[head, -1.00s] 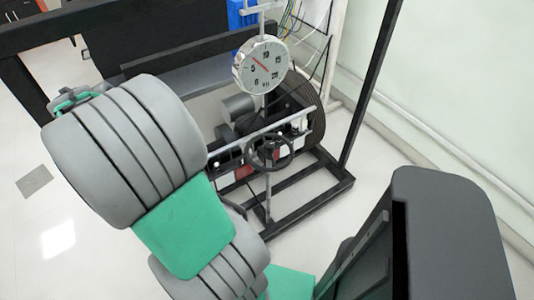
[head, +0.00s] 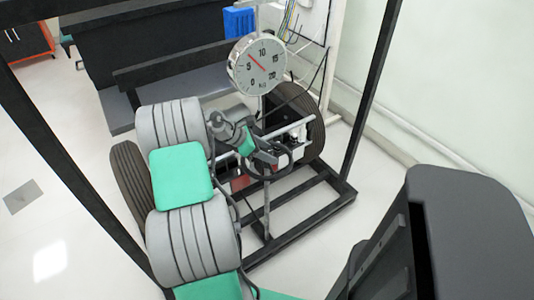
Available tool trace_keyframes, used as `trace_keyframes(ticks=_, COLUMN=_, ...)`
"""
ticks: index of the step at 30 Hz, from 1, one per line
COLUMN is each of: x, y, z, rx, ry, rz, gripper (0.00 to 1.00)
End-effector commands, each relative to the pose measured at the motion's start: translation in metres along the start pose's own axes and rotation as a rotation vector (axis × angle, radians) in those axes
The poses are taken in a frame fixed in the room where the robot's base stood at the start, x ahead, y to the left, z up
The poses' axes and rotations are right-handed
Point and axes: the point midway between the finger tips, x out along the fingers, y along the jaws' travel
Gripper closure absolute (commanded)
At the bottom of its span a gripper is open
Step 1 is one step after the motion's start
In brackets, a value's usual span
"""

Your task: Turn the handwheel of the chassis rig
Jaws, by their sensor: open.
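The handwheel (head: 288,164) is a dark ring on an upright post of the black chassis rig (head: 300,215), right of the picture's middle. My gripper (head: 268,157) comes in from the upper left and is at the wheel, its end overlapping the near-left part of the rim. It is open. The gripper hides part of the rim and hub, and I cannot tell whether the fingers touch the rim or straddle it.
A round dial gauge (head: 257,67) stands above the wheel, its red needle near 5. A tyre (head: 312,130) is right behind the wheel, another tyre (head: 130,185) at left. Black frame posts (head: 368,95) stand close. Cables (head: 292,20) hang at the back. Floor is clear at right.

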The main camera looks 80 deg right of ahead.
Motion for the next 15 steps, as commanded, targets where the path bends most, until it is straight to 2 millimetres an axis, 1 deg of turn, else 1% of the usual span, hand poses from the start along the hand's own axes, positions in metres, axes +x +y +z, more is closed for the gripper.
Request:
trace_keyframes(ticks=6, x=0.0000, y=0.0003, z=0.0002, rx=0.000, ry=0.000, rz=0.001, gripper=0.44)
trace_keyframes(ticks=15, x=-0.0004, y=0.0004, z=0.0001, rx=0.000, ry=0.000, rz=0.001, gripper=0.68)
